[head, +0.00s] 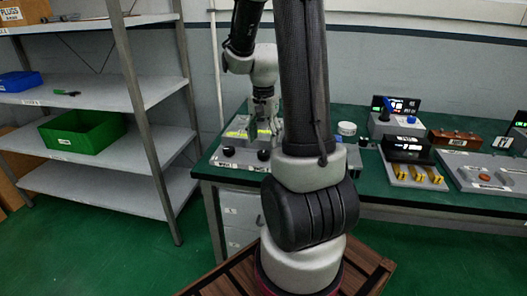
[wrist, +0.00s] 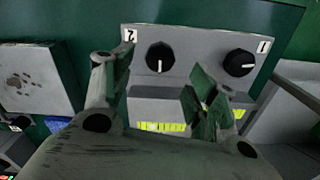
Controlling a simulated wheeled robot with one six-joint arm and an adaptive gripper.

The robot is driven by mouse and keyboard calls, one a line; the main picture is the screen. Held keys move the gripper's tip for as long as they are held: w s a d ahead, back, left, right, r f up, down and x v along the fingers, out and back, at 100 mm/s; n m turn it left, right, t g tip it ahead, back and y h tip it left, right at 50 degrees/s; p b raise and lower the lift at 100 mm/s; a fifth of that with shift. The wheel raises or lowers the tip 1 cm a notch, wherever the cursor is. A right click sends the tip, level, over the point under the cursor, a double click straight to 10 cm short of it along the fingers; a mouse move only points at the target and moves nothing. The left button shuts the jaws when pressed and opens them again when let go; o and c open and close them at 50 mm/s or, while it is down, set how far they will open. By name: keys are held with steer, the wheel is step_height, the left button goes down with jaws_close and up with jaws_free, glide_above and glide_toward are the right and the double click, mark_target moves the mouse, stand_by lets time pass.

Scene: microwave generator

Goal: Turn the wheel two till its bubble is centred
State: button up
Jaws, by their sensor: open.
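Wheel two is a black knob (wrist: 160,57) with a white pointer line, beside a "2" label on a grey panel (wrist: 198,45) in the wrist view. A matching knob labelled 1 (wrist: 239,63) is to its right. A yellow-green bubble vial (wrist: 162,127) shows below wheel two, partly hidden by my gripper; its bubble cannot be made out. My gripper (wrist: 160,80) is open and empty, its fingers spread on either side in the picture below wheel two. In the head view my gripper (head: 263,118) points down over the panel, and two black knobs show at its front.
The panel sits at the left end of a green bench (head: 207,165). Consoles with displays (head: 407,150) and a brown box (head: 455,138) stand to the right. A shelf (head: 100,95) with a green bin (head: 82,131) stands to the left.

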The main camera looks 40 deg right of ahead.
mark_target(263, 153)
step_height(263, 153, down, 6)
steer(key=shift+r, duration=0.25)
steer(key=c, duration=1)
